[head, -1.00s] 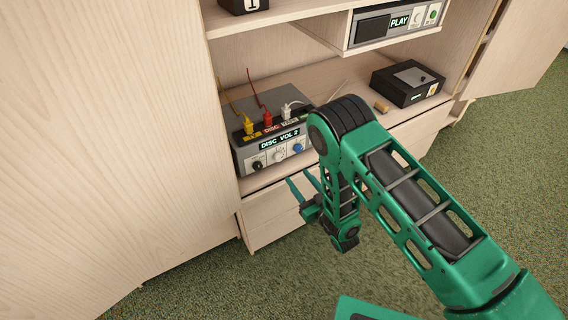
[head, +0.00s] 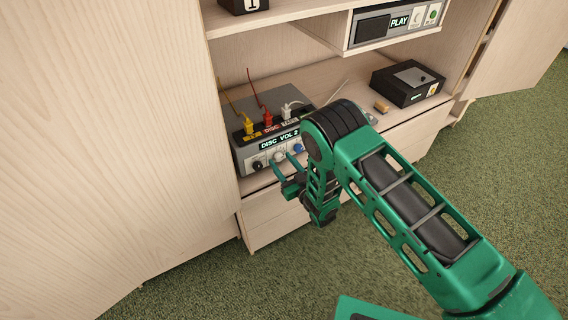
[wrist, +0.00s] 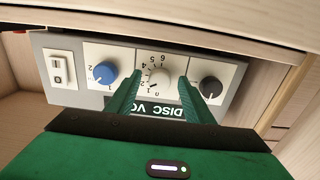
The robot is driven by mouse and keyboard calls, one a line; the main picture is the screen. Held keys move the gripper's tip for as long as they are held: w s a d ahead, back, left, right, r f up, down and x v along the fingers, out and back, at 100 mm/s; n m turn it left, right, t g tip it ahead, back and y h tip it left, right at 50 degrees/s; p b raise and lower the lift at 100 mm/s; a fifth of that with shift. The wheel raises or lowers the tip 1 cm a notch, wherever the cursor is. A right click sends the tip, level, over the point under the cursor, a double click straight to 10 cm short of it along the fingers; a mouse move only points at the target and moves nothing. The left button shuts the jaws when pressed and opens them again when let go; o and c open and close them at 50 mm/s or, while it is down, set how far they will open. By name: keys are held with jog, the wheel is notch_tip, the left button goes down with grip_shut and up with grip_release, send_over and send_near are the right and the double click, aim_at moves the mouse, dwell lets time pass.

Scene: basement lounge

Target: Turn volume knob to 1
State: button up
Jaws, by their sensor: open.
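The grey amplifier (head: 238,158) sits on the cabinet shelf, its display (head: 280,140) reading "DISC VOL 2". In the wrist view, seen upside down, the pale volume knob (wrist: 159,78) is in the middle of the panel, ringed by a number scale. A blue knob (wrist: 104,72) is left of it and a black knob (wrist: 210,87) right of it. My gripper (wrist: 160,82) is open, with one green finger on each side of the pale knob; I cannot tell whether they touch it. In the head view my gripper (head: 283,163) is at the amplifier's front.
Yellow, red and white plugs (head: 267,117) with cables stand on the amplifier. A black box (head: 405,84) and a small wooden cylinder (head: 381,107) are right on the shelf. A player marked PLAY (head: 400,22) is above. A white switch (wrist: 60,70) is on the panel.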

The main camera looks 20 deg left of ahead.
jog(key=shift+c, duration=0.2)
jog(key=c, duration=1)
jog(key=shift+d, duration=0.15)
jog(key=shift+n, duration=0.4)
jog(key=shift+a+n, duration=0.2)
jog(key=shift+n, duration=2.2)
